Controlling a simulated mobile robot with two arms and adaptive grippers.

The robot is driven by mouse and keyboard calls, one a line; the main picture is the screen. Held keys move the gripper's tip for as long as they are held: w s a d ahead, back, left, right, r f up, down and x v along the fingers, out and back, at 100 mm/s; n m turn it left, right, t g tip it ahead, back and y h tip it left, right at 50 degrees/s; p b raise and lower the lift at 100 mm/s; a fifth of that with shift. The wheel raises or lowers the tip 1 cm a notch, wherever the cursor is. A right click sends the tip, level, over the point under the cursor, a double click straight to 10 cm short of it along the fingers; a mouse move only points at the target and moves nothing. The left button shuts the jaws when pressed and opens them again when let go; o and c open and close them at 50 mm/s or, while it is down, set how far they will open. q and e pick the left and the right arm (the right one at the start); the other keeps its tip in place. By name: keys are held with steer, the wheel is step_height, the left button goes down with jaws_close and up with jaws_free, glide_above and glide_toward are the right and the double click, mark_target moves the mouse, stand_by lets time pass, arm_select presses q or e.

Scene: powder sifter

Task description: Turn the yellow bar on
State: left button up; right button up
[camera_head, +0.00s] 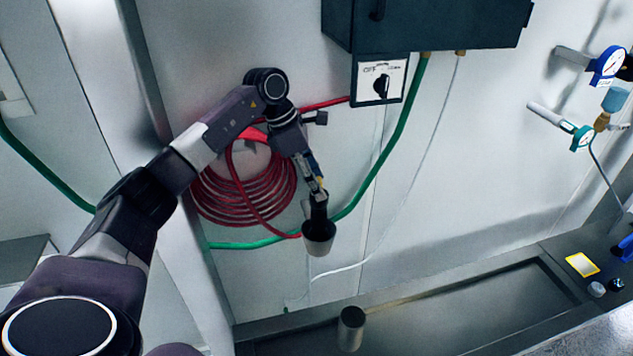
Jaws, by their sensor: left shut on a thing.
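My left gripper (316,188) reaches in from the left and is shut at the wall. My right gripper is not in view.
A coiled red hose (215,205) hangs behind my left arm. A dark box (440,25) with an OFF-marked switch panel (382,80) is above. Green hose (390,150) runs down the wall. A grey cylinder (351,328) stands in the trough (560,268) below.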

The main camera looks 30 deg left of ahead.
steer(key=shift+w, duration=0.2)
arm_select(q)
steer(key=o, duration=1.2)
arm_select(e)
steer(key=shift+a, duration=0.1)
arm_select(q)
steer(key=shift+r, duration=0.1)
steer(key=v, duration=1.2)
steer(key=shift+w+a, duration=0.1)
